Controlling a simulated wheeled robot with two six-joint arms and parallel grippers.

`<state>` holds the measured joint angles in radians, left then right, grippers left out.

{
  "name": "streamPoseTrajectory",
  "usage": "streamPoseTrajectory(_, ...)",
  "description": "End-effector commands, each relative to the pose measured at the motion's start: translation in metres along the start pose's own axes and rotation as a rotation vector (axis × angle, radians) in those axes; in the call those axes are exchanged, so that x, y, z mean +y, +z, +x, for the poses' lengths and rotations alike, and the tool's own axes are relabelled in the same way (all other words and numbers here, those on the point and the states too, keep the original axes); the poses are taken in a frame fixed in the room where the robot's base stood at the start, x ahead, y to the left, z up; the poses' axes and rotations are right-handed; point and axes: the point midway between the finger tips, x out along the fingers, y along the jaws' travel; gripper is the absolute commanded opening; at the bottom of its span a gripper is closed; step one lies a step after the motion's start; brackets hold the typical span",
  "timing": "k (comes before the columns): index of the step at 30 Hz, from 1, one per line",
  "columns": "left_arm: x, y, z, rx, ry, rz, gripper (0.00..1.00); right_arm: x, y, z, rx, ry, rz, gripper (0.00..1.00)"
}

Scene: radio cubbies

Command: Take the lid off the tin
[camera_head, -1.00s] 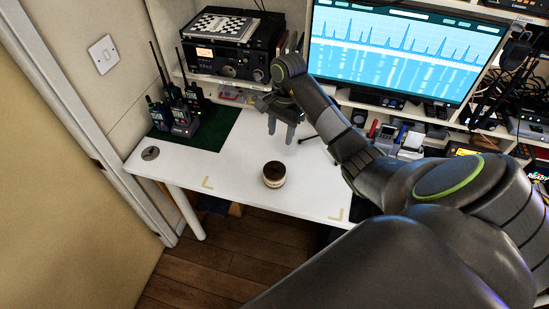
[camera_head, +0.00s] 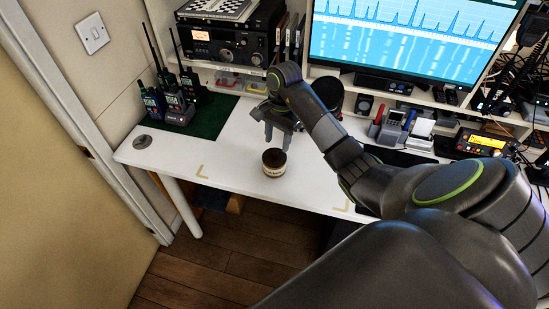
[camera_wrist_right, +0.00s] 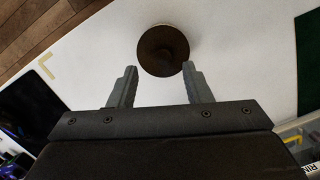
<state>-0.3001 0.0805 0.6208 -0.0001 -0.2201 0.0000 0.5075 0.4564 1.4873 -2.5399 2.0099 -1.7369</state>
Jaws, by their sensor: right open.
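The tin (camera_head: 273,167) stands upright on the white desk, with a pale label band and a dark brown lid (camera_head: 274,156) on top. In the right wrist view the round lid (camera_wrist_right: 163,50) lies just beyond the fingertips, near the middle of the gap. My right gripper (camera_head: 277,145) is open and empty, pointing down just behind and above the tin; its two fingers show in the right wrist view (camera_wrist_right: 160,78). I see no contact between fingers and lid. My left gripper is not in view.
The white desk (camera_head: 235,165) has free room around the tin. Handheld radios (camera_head: 175,105) stand on a green mat (camera_head: 213,118) at the left. A round metal disc (camera_head: 142,142) lies near the left edge. A monitor (camera_head: 410,45) and shelves stand behind.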

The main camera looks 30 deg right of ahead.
Motion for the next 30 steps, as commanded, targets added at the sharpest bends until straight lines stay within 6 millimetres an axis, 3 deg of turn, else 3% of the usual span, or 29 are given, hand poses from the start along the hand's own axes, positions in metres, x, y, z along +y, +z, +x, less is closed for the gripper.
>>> streamPoseTrajectory(6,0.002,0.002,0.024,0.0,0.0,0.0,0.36,-0.004,0.001,0.028,-0.002,0.001,0.0,0.45)
streamPoseTrajectory(8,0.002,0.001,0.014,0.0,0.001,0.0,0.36,-0.004,0.002,0.033,-0.004,0.004,0.002,0.45)
streamPoseTrajectory(17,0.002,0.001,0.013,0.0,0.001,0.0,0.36,-0.004,0.001,0.043,0.0,0.0,0.0,0.45)
streamPoseTrajectory(27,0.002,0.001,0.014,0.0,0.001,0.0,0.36,-0.004,0.001,0.043,0.0,0.0,0.0,0.0)
streamPoseTrajectory(30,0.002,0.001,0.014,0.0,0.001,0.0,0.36,-0.004,0.001,0.043,0.0,0.0,0.0,0.0)
